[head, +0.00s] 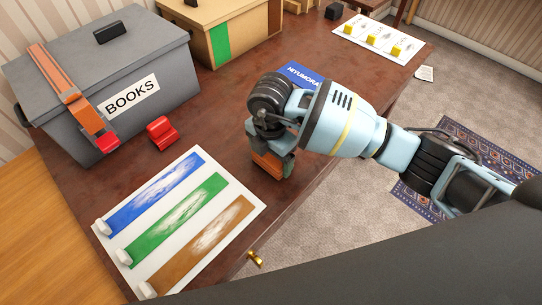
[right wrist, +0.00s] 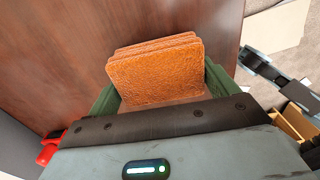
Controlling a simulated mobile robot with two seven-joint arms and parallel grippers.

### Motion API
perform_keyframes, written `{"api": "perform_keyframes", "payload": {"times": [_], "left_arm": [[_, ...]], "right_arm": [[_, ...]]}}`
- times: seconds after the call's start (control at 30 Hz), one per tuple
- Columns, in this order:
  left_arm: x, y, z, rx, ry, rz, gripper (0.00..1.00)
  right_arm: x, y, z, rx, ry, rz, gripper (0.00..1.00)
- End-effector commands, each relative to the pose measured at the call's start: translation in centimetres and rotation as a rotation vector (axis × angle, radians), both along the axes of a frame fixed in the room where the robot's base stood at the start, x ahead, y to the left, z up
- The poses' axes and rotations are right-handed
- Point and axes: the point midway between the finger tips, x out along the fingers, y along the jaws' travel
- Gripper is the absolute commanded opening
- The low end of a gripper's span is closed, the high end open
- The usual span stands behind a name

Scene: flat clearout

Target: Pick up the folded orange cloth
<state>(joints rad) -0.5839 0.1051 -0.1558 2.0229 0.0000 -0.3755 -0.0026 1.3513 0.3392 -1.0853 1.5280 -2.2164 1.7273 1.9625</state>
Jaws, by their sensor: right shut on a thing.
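The folded orange cloth (right wrist: 155,72) is a thick, layered square between the green fingers of my right gripper (right wrist: 160,88) in the right wrist view. In the head view the right gripper (head: 271,150) points down near the right edge of the brown table, and the cloth (head: 267,164) shows below its fingers. The gripper is shut on the cloth. Its arm hides part of the cloth, and I cannot tell whether the cloth touches the table. My left gripper is not in view.
A grey box labelled BOOKS (head: 65,75) with an orange strap stands at the left. A red object (head: 162,133) and a sheet with blue, green and brown stripes (head: 250,207) lie nearby. A blue item (head: 296,72) is behind my gripper. The table's right edge is close.

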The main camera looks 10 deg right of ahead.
Motion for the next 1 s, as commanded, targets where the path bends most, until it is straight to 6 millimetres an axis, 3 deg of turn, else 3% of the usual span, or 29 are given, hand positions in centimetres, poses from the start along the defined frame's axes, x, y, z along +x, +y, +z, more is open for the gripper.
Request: {"api": "perform_keyframes", "payload": {"times": [0.23, 0.7, 1.0], "left_arm": [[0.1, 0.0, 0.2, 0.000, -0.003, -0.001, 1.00], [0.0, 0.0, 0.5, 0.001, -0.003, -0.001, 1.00], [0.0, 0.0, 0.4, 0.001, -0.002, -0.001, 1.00]], "right_arm": [[-0.2, -0.3, 3.0, 0.000, -0.001, -0.001, 0.63], [-8.2, -5.8, 3.6, -0.002, 0.001, 0.000, 0.63], [-12.0, -8.3, 4.1, -0.001, 0.000, -0.001, 0.63]]}}
